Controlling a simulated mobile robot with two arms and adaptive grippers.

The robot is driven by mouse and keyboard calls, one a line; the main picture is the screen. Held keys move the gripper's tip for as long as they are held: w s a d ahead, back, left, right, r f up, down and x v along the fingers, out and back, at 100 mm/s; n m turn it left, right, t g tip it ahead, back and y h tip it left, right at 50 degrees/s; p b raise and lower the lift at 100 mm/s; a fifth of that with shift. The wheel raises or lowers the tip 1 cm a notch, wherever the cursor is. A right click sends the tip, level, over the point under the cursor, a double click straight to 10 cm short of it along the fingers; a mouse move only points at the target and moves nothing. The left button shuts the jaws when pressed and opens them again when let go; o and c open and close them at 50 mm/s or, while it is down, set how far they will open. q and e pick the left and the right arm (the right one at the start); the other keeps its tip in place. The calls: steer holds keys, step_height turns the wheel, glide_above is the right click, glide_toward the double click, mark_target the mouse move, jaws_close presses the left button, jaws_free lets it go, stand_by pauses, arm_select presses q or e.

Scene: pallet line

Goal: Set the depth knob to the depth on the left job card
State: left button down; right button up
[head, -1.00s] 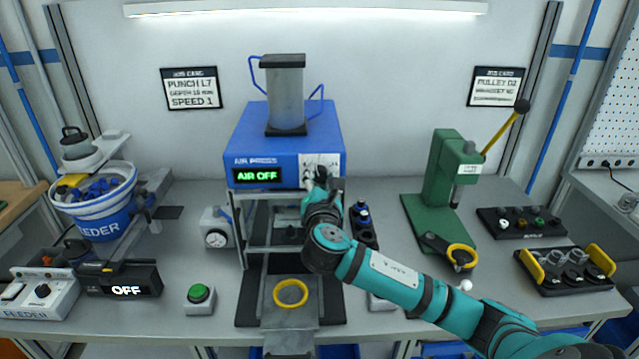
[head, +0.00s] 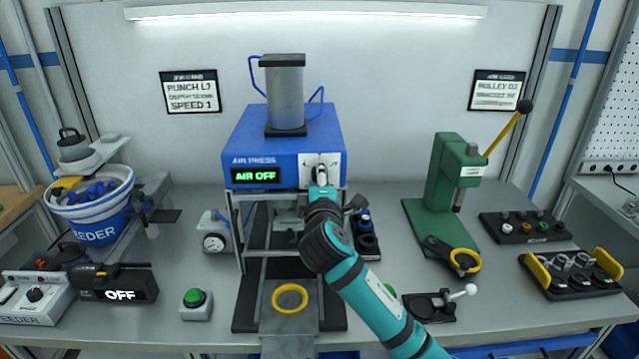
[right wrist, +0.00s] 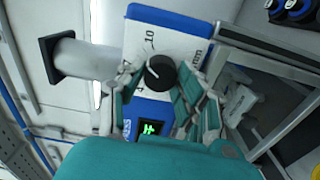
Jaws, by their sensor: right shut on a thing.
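The air press (head: 282,140) is a blue box on a frame, with a green "AIR OFF" display (head: 256,175). The white dial plate (head: 305,167) is at its front right. In the right wrist view the black depth knob (right wrist: 160,76) sits on this plate, with marks including 10 and 7 and "mm". Its white pointer line faces the numbers, but I cannot tell the exact setting. My right gripper (head: 320,183) is shut on the knob, its fingers on both sides. The left job card (head: 190,92) reads PUNCH L7, a blurred depth line, and SPEED 1. My left gripper is out of view.
A green button (head: 195,298) and a gauge (head: 214,242) stand left of the press. A yellow ring (head: 290,298) lies in front under it. A green lever press (head: 447,180) stands right, below the right job card (head: 497,90). The feeder bucket (head: 95,212) is far left.

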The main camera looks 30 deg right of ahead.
steer(key=m+b, duration=0.1)
steer(key=m, duration=0.4)
steer(key=shift+f, duration=0.15)
stand_by(0.3)
steer(key=o, duration=1.1)
steer(key=shift+o, duration=0.2)
steer(key=v, duration=1.2)
steer(key=shift+d, duration=0.1)
